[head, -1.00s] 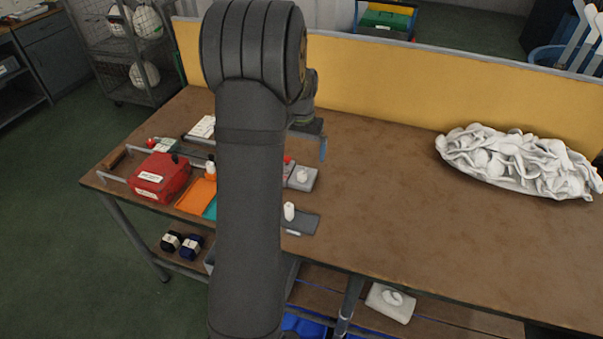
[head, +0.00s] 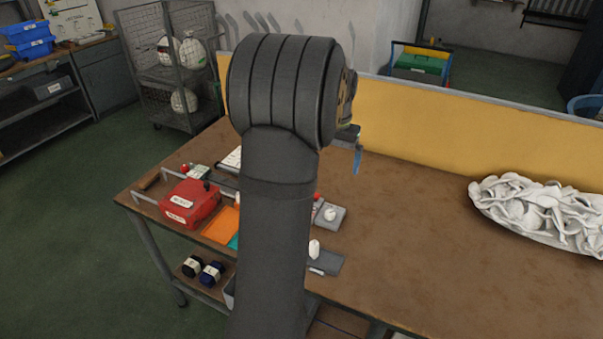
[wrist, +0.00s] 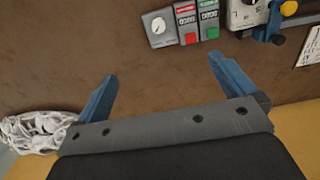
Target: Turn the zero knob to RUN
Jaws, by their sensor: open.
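A small grey box with a round white dial or knob (wrist: 158,25) lies on the brown table at the top of the wrist view. It is probably the zero knob, but its markings are too small to read. In the head view a grey box with a white knob (head: 331,213) shows just right of my arm. My gripper (wrist: 163,70) is open and empty, its two blue fingers spread apart below the box in the wrist view and not touching it. In the head view one blue finger of my gripper (head: 358,161) shows above the table, beyond the box.
Two counter boxes with a red button (wrist: 190,37) and a green button (wrist: 212,33) stand beside the dial box. A machine (wrist: 248,13) is farther right. The table between is clear.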

